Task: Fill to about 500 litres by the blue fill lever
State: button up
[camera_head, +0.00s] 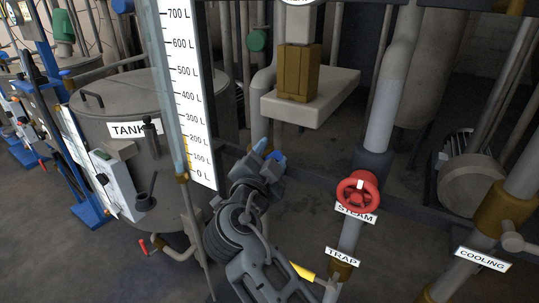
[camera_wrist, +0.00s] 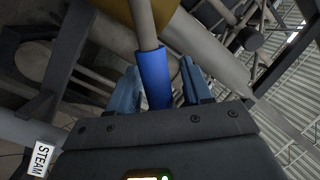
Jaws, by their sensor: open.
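The blue fill lever (camera_wrist: 155,78) shows in the wrist view as a blue sleeve on a pale rod. It stands between the two blue fingers of my gripper (camera_wrist: 160,88), which are apart, with a gap visible on the right side. I cannot tell a liquid level in the tube.
A red STEAM handwheel (camera_head: 358,191) is right of my gripper, with a TRAP label (camera_head: 342,257) below it. A COOLING label (camera_head: 482,259) is at the lower right. A grey tank (camera_head: 190,112) stands behind the scale. Pipes crowd the space around my arm.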

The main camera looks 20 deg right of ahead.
aim_at(260, 138)
jog(key=shift+c, duration=0.5)
grip_shut()
jog(key=shift+w+a+r+n+g+y, duration=0.1)
jog(key=shift+w+a+r+n+g, duration=0.1)
jog(key=shift+w+a+r+n, duration=0.45)
jog(key=shift+w+a+n+g+y, duration=0.1)
jog(key=shift+w+n+g, duration=0.2)
jog(key=shift+n, duration=0.8)
jog(key=shift+w+a+r+n+g+y, duration=0.1)
jog(key=shift+w+a+r+n, duration=0.2)
jog(key=shift+w+n, duration=0.4)
jog(key=shift+s, duration=0.15)
jog(key=shift+o, duration=0.5)
grip_release()
